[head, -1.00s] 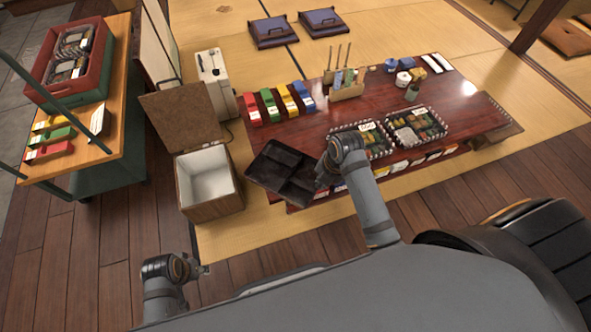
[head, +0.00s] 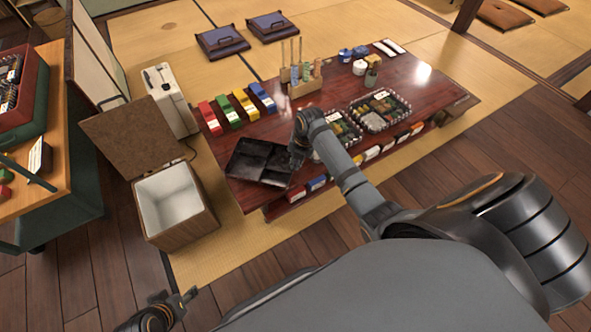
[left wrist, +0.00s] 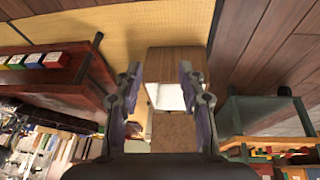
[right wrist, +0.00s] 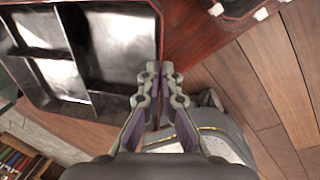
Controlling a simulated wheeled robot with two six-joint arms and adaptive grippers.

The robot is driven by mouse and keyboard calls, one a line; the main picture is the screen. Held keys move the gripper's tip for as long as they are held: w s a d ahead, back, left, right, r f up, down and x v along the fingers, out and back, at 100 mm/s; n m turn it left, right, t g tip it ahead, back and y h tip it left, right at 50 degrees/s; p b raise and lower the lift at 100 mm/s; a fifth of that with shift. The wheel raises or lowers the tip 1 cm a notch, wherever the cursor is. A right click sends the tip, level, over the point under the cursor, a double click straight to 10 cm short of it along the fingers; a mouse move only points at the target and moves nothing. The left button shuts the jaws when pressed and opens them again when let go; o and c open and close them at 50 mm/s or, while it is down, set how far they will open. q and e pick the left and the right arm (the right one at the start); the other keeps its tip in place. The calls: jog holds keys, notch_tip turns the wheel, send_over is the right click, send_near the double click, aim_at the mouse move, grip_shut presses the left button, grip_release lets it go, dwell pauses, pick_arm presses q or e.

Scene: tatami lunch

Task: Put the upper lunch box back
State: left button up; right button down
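A black divided lunch box (head: 262,163), empty, is at the front left corner of the dark red table (head: 420,75). My right gripper (head: 297,152) is at its right edge. In the right wrist view the fingers (right wrist: 160,72) are close together at the rim of the black box (right wrist: 110,45), seemingly pinching it; the exact contact is hard to see. Two filled lunch boxes stand to the right on the table, one (head: 381,110) clear in view and one (head: 343,130) partly behind my right arm. My left gripper (head: 188,296) is open and empty, low at the left; its fingers (left wrist: 160,75) are wide apart.
An open, empty white-lined box (head: 172,197) with its brown lid raised stands left of the table. Coloured packs (head: 230,112) and a wooden holder with sticks (head: 303,88) are on the table. A wooden-topped cart (head: 50,150) with a red crate (head: 20,95) stands far left.

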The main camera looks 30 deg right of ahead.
aim_at(296, 174)
jog(key=f+b, duration=0.1)
jog(key=f, duration=0.1)
jog(key=shift+w+d+f+b, duration=0.1)
jog(key=shift+w+f+b, duration=0.1)
jog(key=shift+f+b, duration=0.2)
jog(key=shift+f, duration=0.4)
pick_arm(q)
jog(key=w+t, duration=0.2)
jog(key=w, duration=0.2)
jog(key=shift+w+d+r+t, duration=0.1)
jog(key=shift+r+t, duration=0.3)
jog(key=shift+w, duration=0.1)
pick_arm(e)
jog(key=shift+f, duration=0.1)
jog(key=c, duration=1.5)
grip_release()
